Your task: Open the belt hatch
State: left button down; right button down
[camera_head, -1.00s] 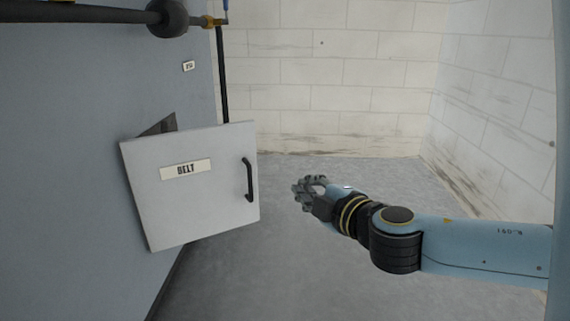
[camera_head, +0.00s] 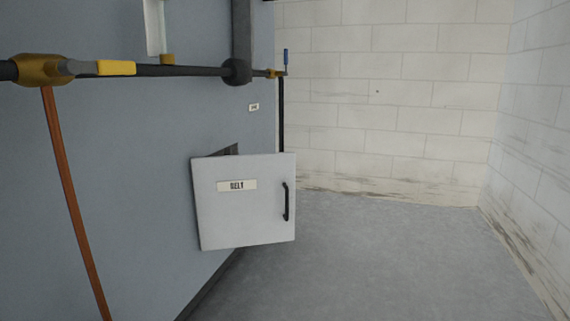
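The belt hatch (camera_head: 245,215) is a light grey square door with a "BELT" label (camera_head: 237,185) and a black bar handle (camera_head: 286,202) near its right edge. It stands swung out from the blue-grey machine wall, hinged on its left side. A small dark part of the opening (camera_head: 229,151) shows above its top edge; the door hides the rest. Neither of my grippers is in view, and nothing touches the handle.
A dark horizontal pipe (camera_head: 150,70) with a brass valve and yellow lever crosses the machine wall (camera_head: 130,200). An orange-brown pipe (camera_head: 72,200) runs down at left. Grey floor (camera_head: 400,260) is clear to the right, bounded by white block walls (camera_head: 390,120).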

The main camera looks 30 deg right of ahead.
aim_at(248, 200)
jog(key=l+u, duration=0.15)
jog(key=u, duration=1.9)
jog(key=k+l, duration=0.15)
jog(key=l, duration=0.25)
jog(key=k+l+u, duration=0.1)
jog(key=l, duration=0.3)
jog(key=k+l, duration=0.15)
jog(key=l, duration=0.3)
jog(key=k+l, duration=0.15)
jog(key=l, duration=0.25)
jog(key=k+l+u, duration=0.1)
jog(key=l, duration=0.3)
jog(key=k+l, duration=0.2)
jog(key=l, duration=0.15)
jog(key=k+l+u, duration=0.1)
jog(key=l, duration=0.3)
jog(key=k+l, duration=0.2)
jog(key=l, duration=0.15)
jog(key=k+l, duration=0.15)
jog(key=l, duration=0.25)
jog(key=k+l, duration=0.2)
jog(key=l, duration=0.15)
jog(key=k+l, duration=0.15)
jog(key=l, duration=0.25)
